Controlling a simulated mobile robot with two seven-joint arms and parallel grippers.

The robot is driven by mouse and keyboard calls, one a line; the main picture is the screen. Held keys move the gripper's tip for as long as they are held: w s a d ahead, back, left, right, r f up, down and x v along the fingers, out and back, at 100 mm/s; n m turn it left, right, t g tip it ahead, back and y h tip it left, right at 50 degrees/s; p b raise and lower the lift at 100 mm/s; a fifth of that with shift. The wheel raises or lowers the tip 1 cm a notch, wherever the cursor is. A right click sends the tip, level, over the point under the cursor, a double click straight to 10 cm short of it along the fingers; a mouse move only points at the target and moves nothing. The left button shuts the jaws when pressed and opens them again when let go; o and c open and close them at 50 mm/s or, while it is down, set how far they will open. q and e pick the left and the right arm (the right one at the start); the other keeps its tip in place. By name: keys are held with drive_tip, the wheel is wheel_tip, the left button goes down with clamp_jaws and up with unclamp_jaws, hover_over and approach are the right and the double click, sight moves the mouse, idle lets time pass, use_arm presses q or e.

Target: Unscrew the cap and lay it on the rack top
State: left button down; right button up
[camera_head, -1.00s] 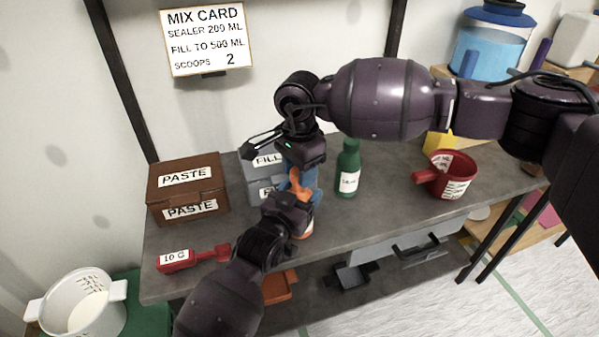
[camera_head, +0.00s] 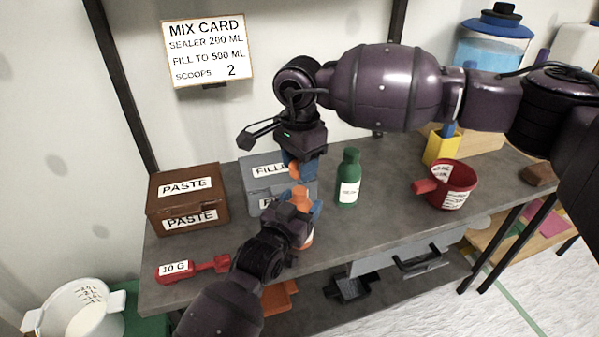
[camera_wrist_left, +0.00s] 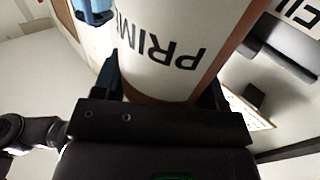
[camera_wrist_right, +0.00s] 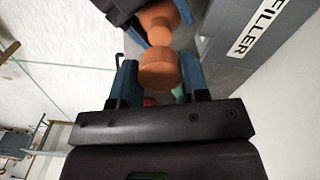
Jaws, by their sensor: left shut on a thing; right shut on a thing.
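The orange bottle (camera_head: 302,200) stands near the front of the grey top, and its label reads "PRIM" in the left wrist view (camera_wrist_left: 165,50). My left gripper (camera_head: 300,215) is shut around its body. The orange cap (camera_wrist_right: 160,70) is between the blue fingers of my right gripper (camera_wrist_right: 160,85), which is shut on it. In the head view the cap (camera_head: 294,170) is held just above the bottle's mouth and looks apart from it. The grey top (camera_head: 385,220) of the bench-like rack carries these things.
A green bottle (camera_head: 348,178) stands close right of the orange one. The top between green bottle and cup is clear.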

use_arm(q)
drive_tip(key=shift+c, duration=0.5)
unclamp_jaws()
